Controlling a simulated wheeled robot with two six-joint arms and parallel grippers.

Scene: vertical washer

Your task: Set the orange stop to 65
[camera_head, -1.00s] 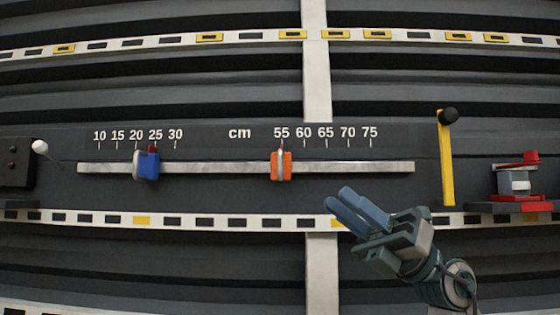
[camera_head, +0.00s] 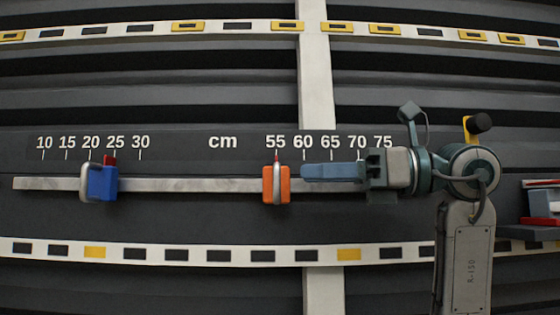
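The orange stop (camera_head: 283,186) sits on the metal rail (camera_head: 190,185), its red pointer at the 55 mark of the cm scale (camera_head: 223,141). The 65 mark (camera_head: 331,142) is to its right, above my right gripper. My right gripper (camera_head: 304,172) points left along the rail, its blue fingertips a short gap to the right of the stop and apart from it in the picture. The fingers overlap in this view, so their opening is hidden. They cover part of the rail. My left gripper is not in view.
A blue stop (camera_head: 103,183) with a red pointer sits on the rail between 20 and 25. A yellow lever with a black knob (camera_head: 479,123) stands behind my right arm. A red and white part (camera_head: 542,202) is at the right edge.

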